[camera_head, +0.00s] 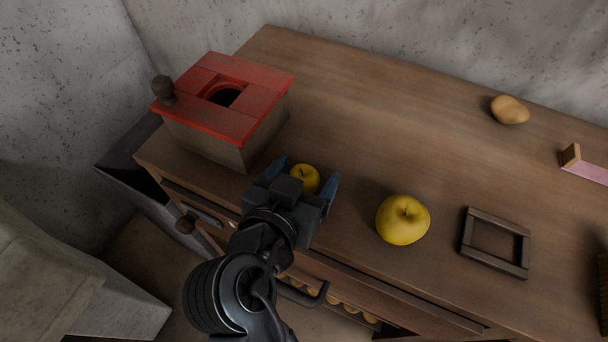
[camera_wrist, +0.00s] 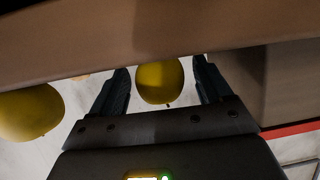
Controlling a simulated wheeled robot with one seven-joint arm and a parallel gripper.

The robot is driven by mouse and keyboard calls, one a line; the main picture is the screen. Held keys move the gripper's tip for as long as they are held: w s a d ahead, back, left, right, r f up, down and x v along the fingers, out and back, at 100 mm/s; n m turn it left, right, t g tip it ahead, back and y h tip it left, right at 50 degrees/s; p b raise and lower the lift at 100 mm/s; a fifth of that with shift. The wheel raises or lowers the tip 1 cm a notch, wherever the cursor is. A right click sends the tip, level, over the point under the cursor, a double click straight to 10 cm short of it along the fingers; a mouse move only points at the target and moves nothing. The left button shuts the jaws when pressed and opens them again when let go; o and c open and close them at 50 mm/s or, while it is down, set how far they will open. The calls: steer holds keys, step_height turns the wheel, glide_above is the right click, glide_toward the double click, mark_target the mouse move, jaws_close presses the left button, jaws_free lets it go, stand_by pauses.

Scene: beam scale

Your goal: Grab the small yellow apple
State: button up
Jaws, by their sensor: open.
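The small yellow apple (camera_head: 305,178) sits on the wooden table near its front edge, right of the red-topped box. My gripper (camera_head: 304,173) is open, with one blue-tipped finger on each side of this apple. In the wrist view the small apple (camera_wrist: 160,84) shows between the two fingers of my gripper (camera_wrist: 162,66), with a visible gap on both sides. A larger yellow apple (camera_head: 403,220) stands apart to the right; it also shows at the left edge of the wrist view (camera_wrist: 28,112).
The red-topped box (camera_head: 236,94) with a round hole and knob stands to the left. A dark square frame (camera_head: 496,242) lies right of the large apple. A potato-like object (camera_head: 509,110) and a pink block (camera_head: 590,169) lie farther right. The table's back middle (camera_head: 380,110) is clear.

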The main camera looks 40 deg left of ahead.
steer(key=c, duration=1)
steer(key=shift+c, duration=0.2)
